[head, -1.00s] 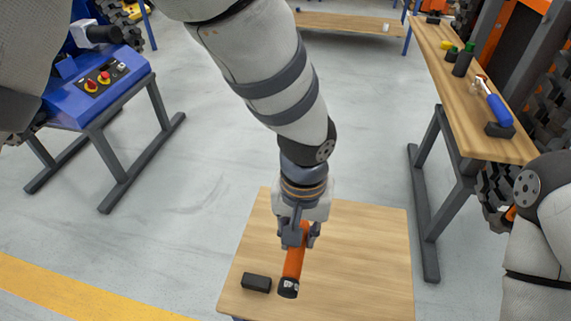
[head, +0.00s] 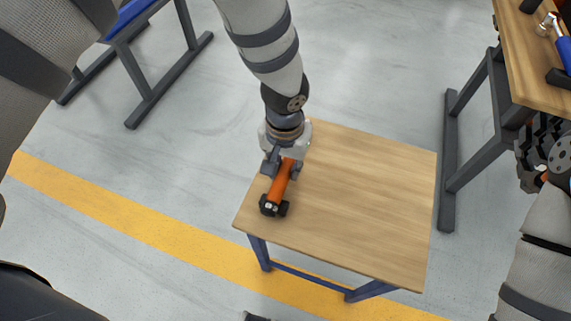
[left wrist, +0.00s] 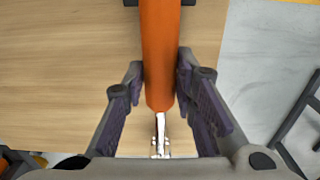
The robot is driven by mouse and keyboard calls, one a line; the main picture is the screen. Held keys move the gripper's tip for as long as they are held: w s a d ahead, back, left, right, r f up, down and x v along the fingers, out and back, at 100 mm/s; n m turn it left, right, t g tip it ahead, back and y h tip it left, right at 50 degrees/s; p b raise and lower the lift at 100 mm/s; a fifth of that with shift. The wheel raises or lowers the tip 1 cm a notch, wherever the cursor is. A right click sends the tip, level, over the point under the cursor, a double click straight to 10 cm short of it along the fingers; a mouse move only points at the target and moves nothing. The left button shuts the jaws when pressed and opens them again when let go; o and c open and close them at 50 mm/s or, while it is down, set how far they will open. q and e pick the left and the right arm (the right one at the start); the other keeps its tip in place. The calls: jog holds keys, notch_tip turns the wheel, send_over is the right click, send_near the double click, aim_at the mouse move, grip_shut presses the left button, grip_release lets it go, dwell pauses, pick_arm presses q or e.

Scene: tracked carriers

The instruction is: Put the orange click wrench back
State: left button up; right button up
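The orange click wrench (head: 280,183) is held low over the small wooden table near its left edge. Its dark handle end overlaps a small black holder (head: 272,208) on the table; whether it rests in it I cannot tell. My left gripper (head: 282,170) has its fingers on both sides of the orange handle. In the left wrist view the gripper (left wrist: 161,85) appears shut on the handle (left wrist: 160,50), and the metal wrench head (left wrist: 160,135) shows toward the palm. Part of the black holder shows behind the handle.
The wooden table (head: 365,200) is otherwise clear. A taller bench (head: 525,75) stands at the right with a blue-handled tool (head: 563,48) and a black block (head: 559,78). A blue machine stand (head: 135,85) is at the upper left. Yellow floor tape (head: 130,222) runs past the table.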

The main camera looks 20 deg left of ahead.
pick_arm(q)
jog(key=shift+o, duration=1.3)
notch_tip(320, 180, up, 12)
jog(key=p, duration=0.2)
pick_arm(e)
jog(key=shift+w+r+t, duration=0.4)
jog(key=shift+w+r, duration=0.7)
jog(key=shift+r, duration=0.05)
